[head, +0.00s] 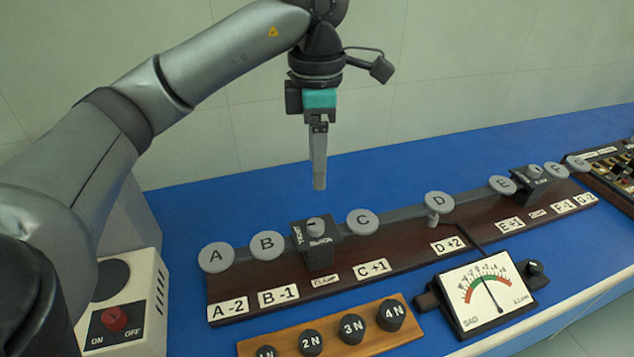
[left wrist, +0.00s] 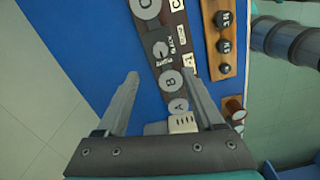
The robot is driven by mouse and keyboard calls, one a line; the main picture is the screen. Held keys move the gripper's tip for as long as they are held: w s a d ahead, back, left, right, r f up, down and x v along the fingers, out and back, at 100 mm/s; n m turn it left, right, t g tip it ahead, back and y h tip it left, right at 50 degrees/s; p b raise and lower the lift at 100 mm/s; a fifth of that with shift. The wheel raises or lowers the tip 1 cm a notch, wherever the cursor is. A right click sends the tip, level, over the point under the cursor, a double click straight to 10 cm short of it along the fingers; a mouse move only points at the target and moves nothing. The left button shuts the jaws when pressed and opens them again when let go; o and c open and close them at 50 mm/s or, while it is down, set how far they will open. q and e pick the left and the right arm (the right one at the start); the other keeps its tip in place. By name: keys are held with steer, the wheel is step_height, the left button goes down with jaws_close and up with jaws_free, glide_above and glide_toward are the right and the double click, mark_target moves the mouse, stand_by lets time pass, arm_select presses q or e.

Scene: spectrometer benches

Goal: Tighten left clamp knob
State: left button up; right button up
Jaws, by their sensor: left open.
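The left clamp is a black block (head: 320,256) with a grey round knob (head: 316,227) on top. It sits on the dark wooden board between discs B and C. In the left wrist view the knob (left wrist: 160,49) shows ahead of the fingers. My left gripper (head: 319,186) points down above and behind the clamp, apart from the knob. In the left wrist view its two fingers (left wrist: 160,74) are spread and nothing is between them. My right gripper is in neither view.
A second clamp (head: 533,177) stands near the board's far right end. Grey lettered discs, such as disc C (head: 362,222), line the rail. In front are a wooden weight strip (head: 330,333) and a meter (head: 487,290). A switch box (head: 125,310) stands left. Blue bench behind the board is clear.

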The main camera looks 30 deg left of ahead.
arm_select(q)
steer(key=shift+r+p, duration=0.4)
steer(key=shift+r, duration=0.9)
